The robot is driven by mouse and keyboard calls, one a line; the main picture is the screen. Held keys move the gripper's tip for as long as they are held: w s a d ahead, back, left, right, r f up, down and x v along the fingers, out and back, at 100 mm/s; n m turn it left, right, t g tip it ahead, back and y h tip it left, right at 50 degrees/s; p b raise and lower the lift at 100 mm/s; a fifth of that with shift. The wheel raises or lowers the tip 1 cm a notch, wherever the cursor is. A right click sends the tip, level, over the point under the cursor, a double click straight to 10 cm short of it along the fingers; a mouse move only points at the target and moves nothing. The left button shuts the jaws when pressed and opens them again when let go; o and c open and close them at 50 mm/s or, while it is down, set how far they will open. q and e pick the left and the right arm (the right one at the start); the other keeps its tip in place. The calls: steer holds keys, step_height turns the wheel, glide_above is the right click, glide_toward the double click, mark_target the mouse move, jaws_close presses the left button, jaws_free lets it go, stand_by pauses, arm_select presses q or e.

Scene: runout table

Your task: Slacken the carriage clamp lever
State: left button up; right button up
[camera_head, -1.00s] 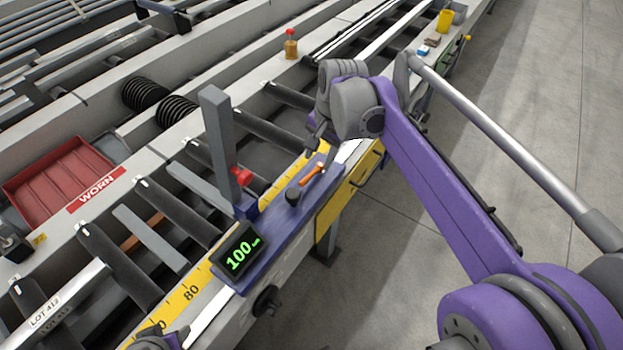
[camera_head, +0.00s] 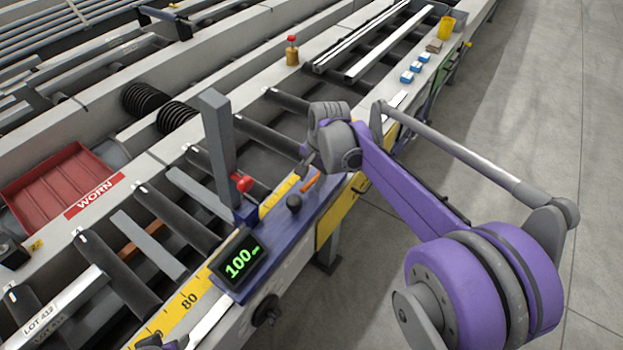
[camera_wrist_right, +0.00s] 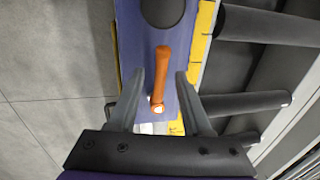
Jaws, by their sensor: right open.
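The orange clamp lever (camera_head: 310,184) is on the blue carriage (camera_head: 275,232), beside a black round knob (camera_head: 294,202). In the right wrist view the lever (camera_wrist_right: 160,75) points toward the gripper's palm. My right gripper (camera_wrist_right: 161,74) is open, with one finger on each side of the lever and a gap on both sides. In the head view my right gripper (camera_head: 307,166) is small and partly hides the lever's far end. Part of my left gripper (camera_head: 160,342) shows at the bottom edge; its fingers cannot be made out.
A grey upright post (camera_head: 218,140) and a red knob (camera_head: 243,184) stand on the carriage's roller side. A display (camera_head: 238,258) reads 100. A yellow scale (camera_head: 185,300) runs along the table edge. A red tray (camera_head: 60,185) lies left. Open floor is right.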

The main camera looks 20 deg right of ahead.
jaws_close()
stand_by(1.4)
